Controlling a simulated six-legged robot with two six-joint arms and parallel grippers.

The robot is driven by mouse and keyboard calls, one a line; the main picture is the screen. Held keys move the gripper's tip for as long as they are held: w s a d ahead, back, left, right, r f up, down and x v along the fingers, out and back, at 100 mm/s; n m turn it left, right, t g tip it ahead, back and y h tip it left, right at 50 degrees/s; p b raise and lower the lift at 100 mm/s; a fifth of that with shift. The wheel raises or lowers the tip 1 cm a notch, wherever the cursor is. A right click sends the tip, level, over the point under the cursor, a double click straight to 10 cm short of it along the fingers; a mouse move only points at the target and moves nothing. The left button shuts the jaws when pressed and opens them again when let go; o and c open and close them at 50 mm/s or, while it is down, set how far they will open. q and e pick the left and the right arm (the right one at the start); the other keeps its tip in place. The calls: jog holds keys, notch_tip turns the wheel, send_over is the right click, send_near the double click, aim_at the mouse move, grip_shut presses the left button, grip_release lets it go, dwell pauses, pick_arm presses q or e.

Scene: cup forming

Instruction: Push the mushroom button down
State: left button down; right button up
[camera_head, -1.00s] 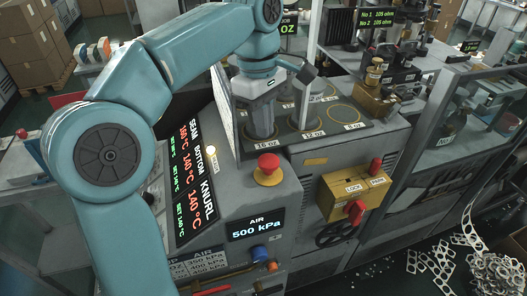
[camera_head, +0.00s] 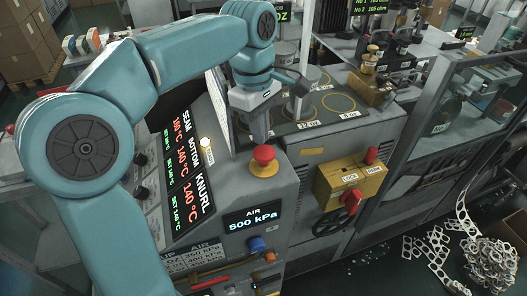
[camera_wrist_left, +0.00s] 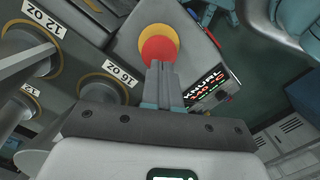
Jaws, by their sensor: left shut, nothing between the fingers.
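The red mushroom button (camera_head: 264,154) sits on a yellow base on the grey machine's front top, beside the temperature display. It also shows in the left wrist view (camera_wrist_left: 158,48), just ahead of the fingertips. My left gripper (camera_head: 260,138) points down at the button from behind, fingers shut and empty. In the left wrist view the shut fingers (camera_wrist_left: 163,68) overlap the button's lower edge in the picture. I cannot tell whether they touch it. The button looks raised. My right gripper is not in view.
The temperature display (camera_head: 188,170) stands left of the button. An air pressure display (camera_head: 252,219) is below it. A yellow lock box (camera_head: 345,185) with red knobs is to the right. Cup-size positions (camera_head: 338,103) lie behind the gripper.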

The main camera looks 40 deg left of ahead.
pick_arm(q)
jog(key=shift+w+d+f, duration=0.1)
jog(key=shift+f, duration=1.25)
jog(key=shift+a+r, duration=0.2)
jog(key=shift+a, duration=0.3)
jog(key=shift+a+r, duration=0.15)
jog(key=shift+a, duration=0.3)
jog(key=shift+a+r, duration=0.2)
jog(key=shift+a, duration=0.1)
jog(key=shift+d+r, duration=0.15)
jog(key=shift+d, duration=0.05)
jog(key=shift+a, duration=0.15)
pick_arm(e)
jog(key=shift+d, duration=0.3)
